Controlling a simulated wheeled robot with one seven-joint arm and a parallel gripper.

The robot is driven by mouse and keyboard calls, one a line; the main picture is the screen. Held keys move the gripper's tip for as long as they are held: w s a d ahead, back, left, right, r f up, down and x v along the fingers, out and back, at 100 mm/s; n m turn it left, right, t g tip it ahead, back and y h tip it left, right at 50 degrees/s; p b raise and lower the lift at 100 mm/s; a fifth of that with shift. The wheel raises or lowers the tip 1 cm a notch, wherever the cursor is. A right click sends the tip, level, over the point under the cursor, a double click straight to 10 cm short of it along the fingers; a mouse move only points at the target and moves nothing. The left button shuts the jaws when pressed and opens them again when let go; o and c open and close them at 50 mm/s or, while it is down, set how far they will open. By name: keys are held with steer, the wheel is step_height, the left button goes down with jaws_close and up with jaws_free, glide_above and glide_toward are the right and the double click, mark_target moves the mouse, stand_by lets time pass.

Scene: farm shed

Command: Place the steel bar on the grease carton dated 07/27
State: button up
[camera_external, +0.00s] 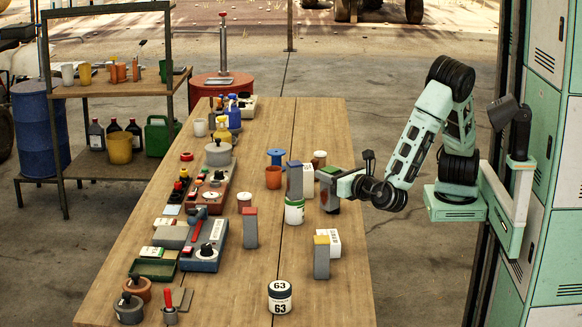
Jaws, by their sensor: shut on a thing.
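My gripper (327,176) reaches in from the right over the table and is shut on a dark upright block (331,202). The view is too small to tell whether this is the steel bar, or whether it touches the table. Grey upright blocks stand nearby: one with a blue top (295,181), one with a red top (250,229) and one with a yellow top (321,259). A white carton (308,182) is just left of my gripper, partly hidden. Another white carton (332,242) is nearer the camera, behind the yellow-topped block. Their dates cannot be read.
A green-and-white can (294,213) stands below the blue-topped block. A jar marked 63 (280,297) is at the near end. Tools, a green tray (152,269) and small boxes crowd the table's left side. The table's right near part (350,300) is clear.

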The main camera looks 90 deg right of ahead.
mark_target(335, 206)
step_height(335, 206, down, 9)
steer(key=shift+r, duration=0.15)
steer(key=shift+b, duration=0.3)
steer(key=o, duration=1.2)
steer(key=shift+c, duration=0.2)
